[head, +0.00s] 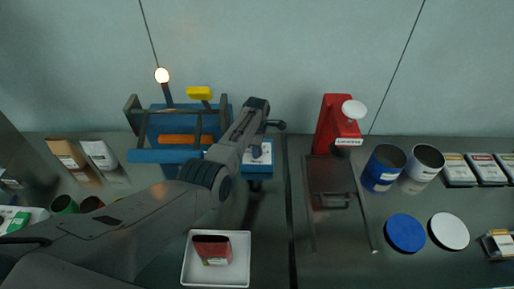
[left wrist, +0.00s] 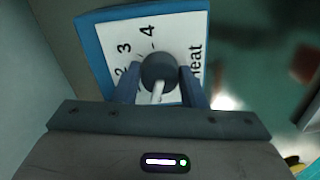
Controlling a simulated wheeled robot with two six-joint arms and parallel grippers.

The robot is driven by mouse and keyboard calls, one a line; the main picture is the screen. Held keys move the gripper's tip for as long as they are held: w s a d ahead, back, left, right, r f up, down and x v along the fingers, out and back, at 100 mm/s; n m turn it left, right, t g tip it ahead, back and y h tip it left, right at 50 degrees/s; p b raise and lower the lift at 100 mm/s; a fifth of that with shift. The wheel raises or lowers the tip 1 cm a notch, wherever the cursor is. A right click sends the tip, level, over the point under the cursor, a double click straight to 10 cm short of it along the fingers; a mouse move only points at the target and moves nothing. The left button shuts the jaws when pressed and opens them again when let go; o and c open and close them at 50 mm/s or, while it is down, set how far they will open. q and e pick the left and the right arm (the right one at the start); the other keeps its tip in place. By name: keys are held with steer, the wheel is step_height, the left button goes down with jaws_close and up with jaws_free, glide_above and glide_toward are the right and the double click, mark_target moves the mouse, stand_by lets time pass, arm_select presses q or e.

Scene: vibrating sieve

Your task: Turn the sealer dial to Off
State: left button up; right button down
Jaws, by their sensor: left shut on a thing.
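The sealer dial (left wrist: 158,68) is a dark round knob with a white pointer, on a white panel (left wrist: 118,42) with a blue edge. The panel reads 2, 3, 4 and what looks like "Heat". My left gripper (left wrist: 160,84) is shut on the dial, one finger on each side. The pointer aims toward the bottom of the left wrist view, away from the visible numbers; no Off mark shows. In the head view, the white panel on the blue box (head: 262,158) is partly covered by my left arm, and the dial cannot be made out. My right gripper is not in view.
A blue machine with an orange bar (head: 180,139) stands left of the panel. A red machine (head: 332,125) stands to the right. A white tray (head: 187,273) holds a red packet (head: 212,249). Blue (head: 383,168) and white cans and lids are at the right.

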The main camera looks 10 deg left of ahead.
arm_select(q)
steer(key=shift+w+r+n, duration=0.1)
steer(key=shift+n, duration=1)
steer(key=o, duration=1)
